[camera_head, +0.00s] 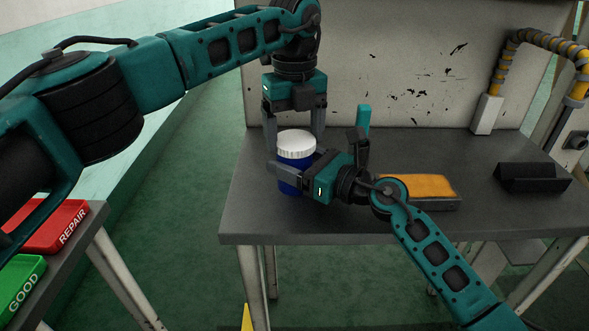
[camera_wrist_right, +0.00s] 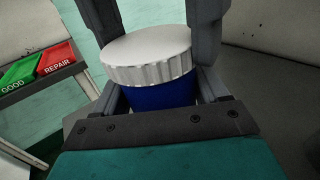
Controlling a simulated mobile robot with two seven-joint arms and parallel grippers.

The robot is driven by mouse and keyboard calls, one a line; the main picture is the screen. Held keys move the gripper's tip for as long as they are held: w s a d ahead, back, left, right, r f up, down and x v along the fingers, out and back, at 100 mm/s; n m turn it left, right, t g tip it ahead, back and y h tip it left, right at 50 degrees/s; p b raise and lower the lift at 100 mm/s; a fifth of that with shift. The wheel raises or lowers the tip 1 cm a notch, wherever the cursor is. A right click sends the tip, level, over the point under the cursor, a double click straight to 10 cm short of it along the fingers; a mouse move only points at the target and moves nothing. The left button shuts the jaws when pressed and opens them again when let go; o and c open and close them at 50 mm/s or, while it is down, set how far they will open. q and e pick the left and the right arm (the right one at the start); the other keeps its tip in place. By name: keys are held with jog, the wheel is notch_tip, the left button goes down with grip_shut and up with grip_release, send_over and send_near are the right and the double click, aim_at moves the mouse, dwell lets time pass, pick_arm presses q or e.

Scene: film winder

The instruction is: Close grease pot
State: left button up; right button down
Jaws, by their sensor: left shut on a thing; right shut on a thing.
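The grease pot is a blue jar (camera_head: 288,187) standing upright near the left end of the grey workbench, with a white ribbed lid (camera_head: 296,144) on top. My left gripper (camera_head: 294,142) points down from above, shut with its fingers on either side of the lid. My right gripper (camera_head: 297,172) reaches in low from the right, shut around the blue body. The right wrist view shows the lid (camera_wrist_right: 147,54) sitting on the blue body (camera_wrist_right: 160,95). Whether it is fully seated I cannot tell.
An orange-topped block (camera_head: 418,187) lies right of my right gripper. A black V-shaped holder (camera_head: 532,177) stands at the bench's right. Red REPAIR (camera_head: 55,228) and green GOOD (camera_head: 20,283) trays sit on a left table.

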pick_arm(q)
jog(key=c, duration=0.4)
jog(key=m, duration=0.5)
jog(key=shift+c, duration=0.2)
jog(key=m, duration=0.9)
jog(key=shift+m, duration=0.3)
jog(key=m, duration=0.6)
jog(key=shift+m, duration=0.3)
jog(key=o, duration=1.1)
jog(key=shift+c, duration=0.2)
jog(key=shift+r, duration=2.2)
